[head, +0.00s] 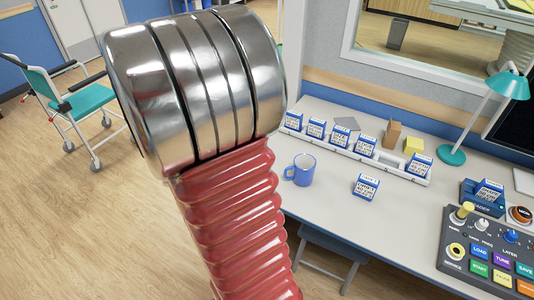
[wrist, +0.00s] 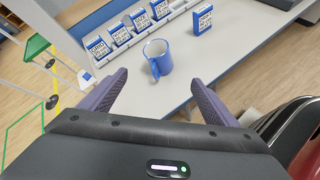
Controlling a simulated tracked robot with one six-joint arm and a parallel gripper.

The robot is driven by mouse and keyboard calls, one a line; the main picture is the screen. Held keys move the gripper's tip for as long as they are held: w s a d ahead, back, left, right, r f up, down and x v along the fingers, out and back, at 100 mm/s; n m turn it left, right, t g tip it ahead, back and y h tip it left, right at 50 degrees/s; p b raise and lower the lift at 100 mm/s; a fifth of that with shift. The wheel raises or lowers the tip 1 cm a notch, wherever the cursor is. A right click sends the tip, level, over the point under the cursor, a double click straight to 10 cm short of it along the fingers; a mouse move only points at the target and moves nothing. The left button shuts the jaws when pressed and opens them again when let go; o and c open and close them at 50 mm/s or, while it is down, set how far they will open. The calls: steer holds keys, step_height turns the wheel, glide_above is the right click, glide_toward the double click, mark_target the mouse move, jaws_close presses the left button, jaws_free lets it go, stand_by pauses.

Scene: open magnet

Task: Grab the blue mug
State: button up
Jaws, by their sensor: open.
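The blue mug (head: 300,170) stands upright on the light grey desk (head: 330,212), near the desk's left front edge, with its handle toward the left. Its inside looks white. In the wrist view the mug (wrist: 158,58) is ahead of my gripper (wrist: 157,80), in the gap between the two purple-grey fingers, with its handle toward me. The fingers are wide apart and hold nothing. The mug looks beyond the fingertips; I cannot tell the exact distance. In the head view my red ribbed arm with a metal end fills the middle, and the gripper does not show.
A row of blue-and-white boxes (head: 339,136) stands in a white rack behind the mug. A single box (head: 365,186) stands to its right. A teal lamp (head: 508,84) and a button console (head: 490,250) are farther right. A teal wheelchair (head: 70,105) stands on the floor at left.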

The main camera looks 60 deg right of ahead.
steer(key=s+d+f+n+h, duration=0.2)
steer(key=s+d+f+n, duration=0.1)
steer(key=d+f+n, duration=0.2)
steer(key=d+f, duration=0.2)
steer(key=d, duration=0.2)
steer(key=shift+s+n+g, duration=0.3)
steer(key=shift+s+n, duration=0.1)
glide_toward(312, 161)
steer(key=shift+w+f+x, duration=0.15)
steer(key=shift+x, duration=0.95)
steer(key=shift+w+f+x, duration=0.1)
steer(key=shift+w+x, duration=0.1)
steer(key=shift+x, duration=0.85)
steer(key=shift+d, duration=0.1)
steer(key=shift+s+x, duration=0.25)
steer(key=shift+x, duration=2.35)
steer(key=shift+r, duration=0.1)
steer(key=shift+c, duration=0.2)
